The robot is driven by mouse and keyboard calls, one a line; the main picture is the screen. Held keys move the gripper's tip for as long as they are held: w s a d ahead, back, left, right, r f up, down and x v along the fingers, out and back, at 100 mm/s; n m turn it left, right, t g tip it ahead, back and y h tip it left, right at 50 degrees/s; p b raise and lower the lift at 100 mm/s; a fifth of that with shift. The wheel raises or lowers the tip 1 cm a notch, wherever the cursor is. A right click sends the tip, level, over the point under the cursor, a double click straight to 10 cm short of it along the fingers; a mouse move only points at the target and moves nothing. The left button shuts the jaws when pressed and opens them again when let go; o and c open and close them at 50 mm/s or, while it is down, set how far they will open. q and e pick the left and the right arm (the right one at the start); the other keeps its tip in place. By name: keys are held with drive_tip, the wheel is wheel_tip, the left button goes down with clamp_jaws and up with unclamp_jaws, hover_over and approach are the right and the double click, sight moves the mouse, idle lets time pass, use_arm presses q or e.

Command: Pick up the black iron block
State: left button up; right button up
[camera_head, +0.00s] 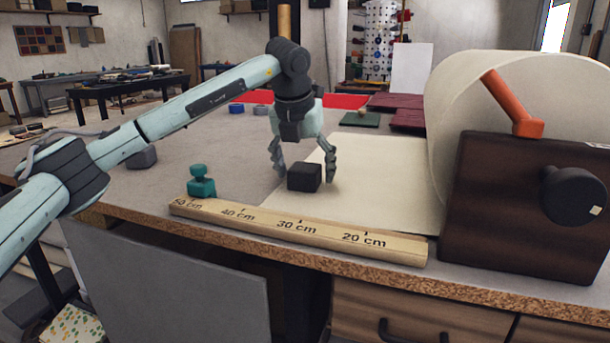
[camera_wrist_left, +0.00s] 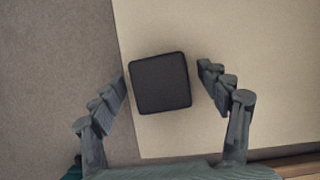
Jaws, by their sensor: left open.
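The black iron block (camera_head: 304,177) sits on the left edge of the cream sheet on the table, behind the wooden ruler. In the left wrist view the block (camera_wrist_left: 160,83) lies between the finger tips, apart from both, slightly beyond them. My left gripper (camera_head: 304,172) points down over the block, with its fingers spread to either side of it. It is open and empty; its fingers also show in the left wrist view (camera_wrist_left: 163,87). My right gripper is in neither view.
A wooden ruler (camera_head: 300,235) lies along the table's front edge. A teal knobbed piece (camera_head: 201,183) stands left of the block. A large cream roll on a dark wooden stand (camera_head: 500,200) with an orange handle (camera_head: 515,105) fills the right. Dark red folded cloths (camera_head: 408,120) lie behind.

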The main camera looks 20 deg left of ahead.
use_arm(q)
clamp_jaws()
drive_tip(key=shift+r, duration=0.15)
idle(0.5)
